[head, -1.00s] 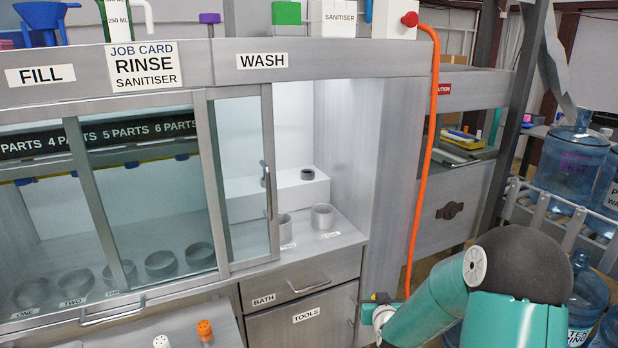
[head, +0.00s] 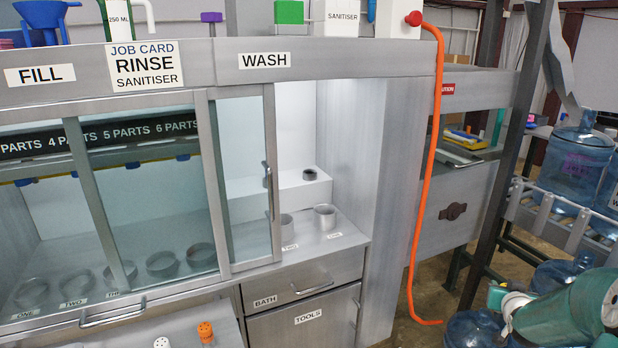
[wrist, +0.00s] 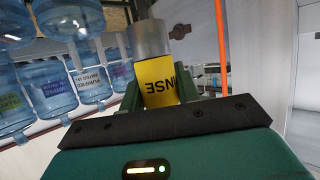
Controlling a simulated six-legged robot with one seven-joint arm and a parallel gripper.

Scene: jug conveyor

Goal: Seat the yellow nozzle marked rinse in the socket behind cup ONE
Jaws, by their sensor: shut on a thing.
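My gripper (wrist: 160,92) is shut on the yellow nozzle (wrist: 158,78) in the wrist view. The nozzle's RINSE lettering appears upside down, and a grey metallic cylinder shows above the yellow part. In the head view, my arm is at the lower right edge, well right of the wash bay; the nozzle cannot be made out there. In the wash bay, a metal cup (head: 325,217) stands at the right, its label too small to read surely. Behind it, a dark ring-shaped socket (head: 310,174) sits on a white ledge (head: 290,190). Another cup is partly hidden by the door frame.
The fill bay at left has several cups behind glass, one labelled ONE (head: 31,293). A sliding door (head: 240,180) covers the wash bay's left part. An orange hose (head: 433,150) hangs beside the cabinet. Blue jugs (head: 577,160) stand on a rack at right.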

